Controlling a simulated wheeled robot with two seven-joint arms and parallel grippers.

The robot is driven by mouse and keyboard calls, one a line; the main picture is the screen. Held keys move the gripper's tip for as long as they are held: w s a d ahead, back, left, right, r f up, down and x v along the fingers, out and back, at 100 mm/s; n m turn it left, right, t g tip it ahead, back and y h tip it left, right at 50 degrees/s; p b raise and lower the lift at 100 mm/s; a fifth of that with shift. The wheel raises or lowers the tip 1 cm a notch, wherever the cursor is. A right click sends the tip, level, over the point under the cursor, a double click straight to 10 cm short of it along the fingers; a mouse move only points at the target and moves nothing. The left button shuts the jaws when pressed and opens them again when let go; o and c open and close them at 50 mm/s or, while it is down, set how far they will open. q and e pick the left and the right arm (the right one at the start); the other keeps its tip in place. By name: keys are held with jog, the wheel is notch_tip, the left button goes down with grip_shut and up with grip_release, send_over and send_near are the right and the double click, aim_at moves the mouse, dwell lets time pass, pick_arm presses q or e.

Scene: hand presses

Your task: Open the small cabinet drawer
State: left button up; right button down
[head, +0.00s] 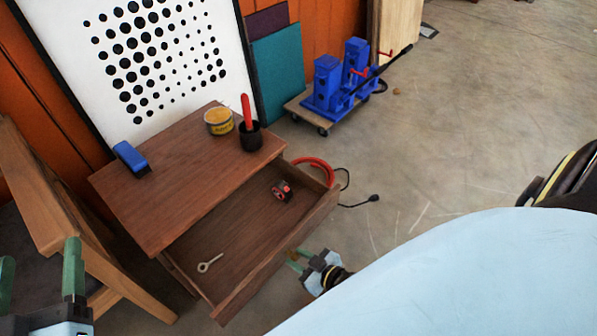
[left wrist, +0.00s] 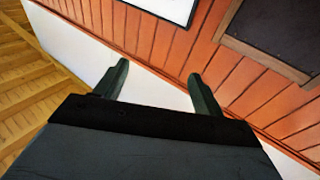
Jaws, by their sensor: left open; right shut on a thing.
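The small wooden cabinet (head: 180,185) stands against the wall in the head view. Its drawer (head: 240,245) is pulled well out, and its inside is in view. In it lie a red and black tape measure (head: 283,191) and a small pale ring-ended metal piece (head: 209,263). My right gripper (head: 294,259) is at the outer side of the drawer front, shut on what looks like the drawer handle; the grip itself is largely hidden. My left gripper (head: 38,275) is open and empty at the lower left, apart from the cabinet. Its fingers also show in the left wrist view (left wrist: 155,85).
On the cabinet top are a blue object (head: 131,158), a yellow tin (head: 218,121) and a black cup with a red handle (head: 250,130). A wooden chair (head: 60,210) stands close on the left. Blue presses (head: 335,85) sit on a wheeled board behind.

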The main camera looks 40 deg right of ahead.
jog(key=shift+f, duration=0.1)
jog(key=c, duration=1.1)
grip_release()
jog(key=shift+r, duration=0.2)
notch_tip(320, 180, up, 4)
jog(key=p, duration=0.3)
jog(key=shift+f, duration=0.2)
pick_arm(q)
jog(key=s+a+f+g+y+p, duration=0.2)
jog(key=s+a+f+g, duration=0.2)
jog(key=f, duration=0.6)
jog(key=s+a+f+n+g+y+p, duration=0.1)
jog(key=s+a+f+g+y+p, duration=0.1)
jog(key=s+f+g, duration=0.6)
jog(key=shift+s+a+f+g+y, duration=0.45)
jog(key=shift+a+f+g, duration=0.5)
jog(key=shift+g, duration=0.75)
pick_arm(e)
jog(key=shift+r, duration=3.05)
